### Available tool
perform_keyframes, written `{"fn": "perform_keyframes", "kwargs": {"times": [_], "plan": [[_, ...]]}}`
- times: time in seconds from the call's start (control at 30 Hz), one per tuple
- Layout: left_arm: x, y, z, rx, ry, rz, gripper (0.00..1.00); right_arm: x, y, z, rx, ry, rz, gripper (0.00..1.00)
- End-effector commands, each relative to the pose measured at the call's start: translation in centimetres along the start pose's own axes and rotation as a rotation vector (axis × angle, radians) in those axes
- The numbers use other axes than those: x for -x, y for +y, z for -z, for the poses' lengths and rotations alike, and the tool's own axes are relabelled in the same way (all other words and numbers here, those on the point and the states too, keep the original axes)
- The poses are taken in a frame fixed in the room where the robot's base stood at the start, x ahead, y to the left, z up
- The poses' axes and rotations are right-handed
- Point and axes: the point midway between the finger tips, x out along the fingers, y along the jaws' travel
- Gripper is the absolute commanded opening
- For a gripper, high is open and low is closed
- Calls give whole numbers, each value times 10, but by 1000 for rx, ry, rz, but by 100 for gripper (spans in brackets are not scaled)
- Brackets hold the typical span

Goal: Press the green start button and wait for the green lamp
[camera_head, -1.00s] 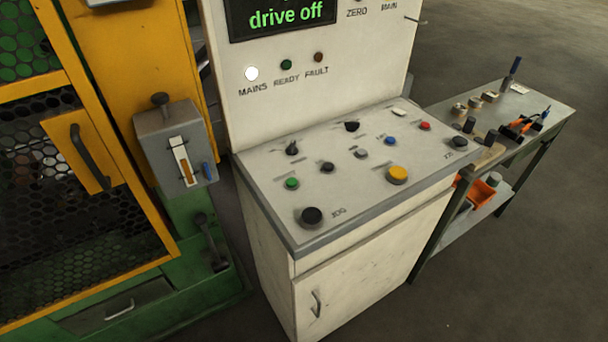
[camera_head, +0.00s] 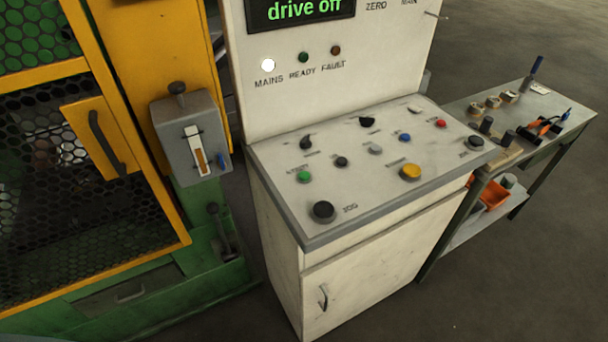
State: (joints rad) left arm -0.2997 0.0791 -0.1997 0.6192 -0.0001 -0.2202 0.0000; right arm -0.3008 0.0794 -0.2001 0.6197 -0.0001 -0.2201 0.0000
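The green start button (camera_head: 304,176) sits at the left of the sloping panel on the white control cabinet (camera_head: 343,246). The lamp labelled READY (camera_head: 304,57) on the upright panel is dark green and looks unlit. Left of it, the MAINS lamp (camera_head: 268,65) glows white. The FAULT lamp (camera_head: 336,50) is dark reddish brown. The display (camera_head: 300,10) above reads "drive off" in green; its top is cut off. Neither of my grippers is in view.
Other controls share the panel: a black JOG button (camera_head: 323,210), a yellow button (camera_head: 411,172), blue and red buttons and dark knobs. A yellow and green caged machine (camera_head: 150,278) stands left. A workbench (camera_head: 535,145) with tools stands right. Floor is open at far right.

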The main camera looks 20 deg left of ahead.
Motion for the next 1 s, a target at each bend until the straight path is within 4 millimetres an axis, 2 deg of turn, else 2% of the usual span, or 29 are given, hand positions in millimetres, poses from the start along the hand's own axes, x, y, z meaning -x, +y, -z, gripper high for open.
{"fn": "perform_keyframes", "kwargs": {"times": [0.03, 0.4, 0.43, 1.0], "plan": [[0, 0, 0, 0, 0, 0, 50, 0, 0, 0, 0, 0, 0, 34], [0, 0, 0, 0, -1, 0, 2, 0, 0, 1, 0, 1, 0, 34], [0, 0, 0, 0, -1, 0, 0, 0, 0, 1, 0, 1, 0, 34], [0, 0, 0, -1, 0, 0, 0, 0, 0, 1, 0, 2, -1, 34]]}}
